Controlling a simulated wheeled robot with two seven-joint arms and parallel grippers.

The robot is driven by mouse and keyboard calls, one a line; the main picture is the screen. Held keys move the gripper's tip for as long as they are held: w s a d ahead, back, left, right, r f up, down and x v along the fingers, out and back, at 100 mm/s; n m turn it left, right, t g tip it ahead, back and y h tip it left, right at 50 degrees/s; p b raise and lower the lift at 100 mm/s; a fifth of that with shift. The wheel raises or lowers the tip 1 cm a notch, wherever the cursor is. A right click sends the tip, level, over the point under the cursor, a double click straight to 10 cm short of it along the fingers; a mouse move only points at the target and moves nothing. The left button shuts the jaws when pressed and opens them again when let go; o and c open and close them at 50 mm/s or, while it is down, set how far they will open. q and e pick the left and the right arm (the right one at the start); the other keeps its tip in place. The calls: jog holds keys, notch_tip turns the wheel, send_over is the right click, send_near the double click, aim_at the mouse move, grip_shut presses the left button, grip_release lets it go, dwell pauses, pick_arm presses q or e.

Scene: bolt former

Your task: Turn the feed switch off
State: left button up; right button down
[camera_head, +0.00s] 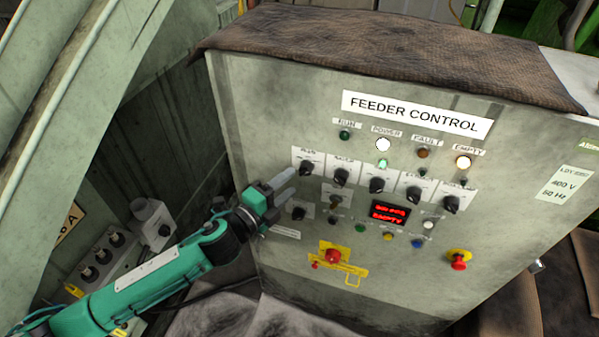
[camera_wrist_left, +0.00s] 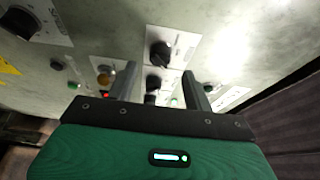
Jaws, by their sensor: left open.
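The feeder control panel (camera_head: 250,110) carries a row of black rotary switches, among them the far-left switch (camera_head: 306,167) and its neighbour (camera_head: 340,176). A lower black switch (camera_head: 298,213) sits beside my left gripper (camera_head: 287,193). The labels over the switches are too small to tell which one is the feed switch. My left gripper is open and empty, its fingers pointing at the panel's left part. In the left wrist view, a black switch on a white plate (camera_wrist_left: 160,54) shows ahead of the fingers (camera_wrist_left: 163,88), and a second dark knob (camera_wrist_left: 152,86) shows between them.
A red display (camera_head: 389,213), a red emergency button on yellow (camera_head: 333,257) and another red knob (camera_head: 459,262) are on the panel. A brown cloth (camera_head: 400,50) covers the top.

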aim_at(301, 173)
pick_arm(q)
jog(key=x, duration=0.5)
